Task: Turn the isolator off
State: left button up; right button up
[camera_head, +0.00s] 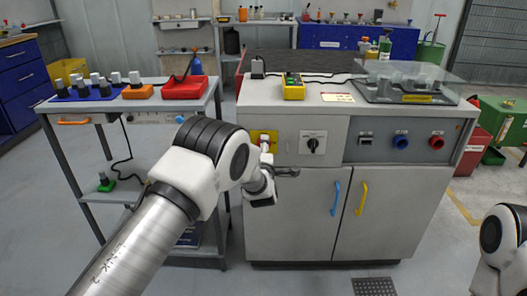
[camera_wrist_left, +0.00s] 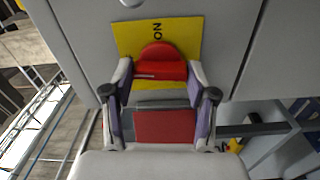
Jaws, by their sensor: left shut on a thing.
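The isolator is a red rotary handle (camera_wrist_left: 160,65) on a yellow plate (camera_wrist_left: 128,38) with "ON" printed on it, seen in the left wrist view. The yellow plate also shows on the grey cabinet front in the head view (camera_head: 256,134), partly hidden by my left wrist. My left gripper (camera_wrist_left: 160,76) is shut on the red handle, one finger on each side of it. A red block also shows between the fingers, nearer the palm. The other markings on the plate are hidden. My right gripper is out of view; only part of my right arm shows at the lower right.
Right of the isolator, the grey cabinet (camera_head: 290,215) has a black rotary switch (camera_head: 313,143), sockets, and blue (camera_head: 336,198) and yellow (camera_head: 361,198) door handles. A yellow control box (camera_head: 293,87) stands on top. A side table (camera_head: 52,104) with a red bin (camera_head: 184,88) stands left.

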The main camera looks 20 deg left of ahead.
pick_arm(q)
jog(key=shift+n, duration=0.5)
jog(key=o, duration=1.2)
jog(key=shift+c, duration=0.2)
jog(key=v, duration=1.2)
